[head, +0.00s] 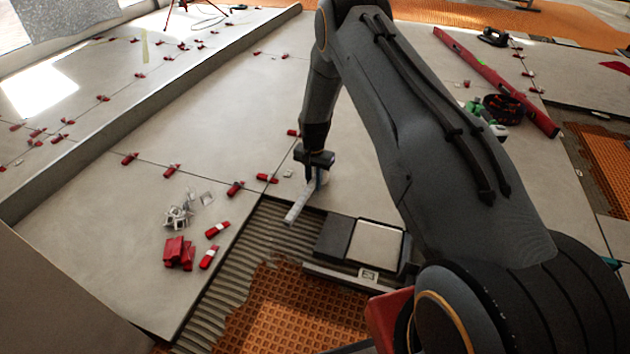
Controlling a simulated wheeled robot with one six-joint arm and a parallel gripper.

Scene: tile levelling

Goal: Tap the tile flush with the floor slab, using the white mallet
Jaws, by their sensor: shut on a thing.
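My gripper (312,172) is shut on the white mallet (298,206). The mallet's pale length slants down and left from the jaws, over the edge of the combed mortar strip. My fingers hide part of the mallet, and I cannot tell whether it touches anything. A small light square tile (376,243) lies to the right of and nearer than the mallet, beside a dark grey block. The mallet is apart from this tile. The large grey floor slab (120,235) spreads to the left; I cannot tell the tile's height against it.
Red wedges (180,253) and clear clips (180,215) lie on the left slab. Combed mortar (222,290) and orange matting (285,310) fill the near gap. A long red level (495,80) lies at the back right. My arm covers much of the right.

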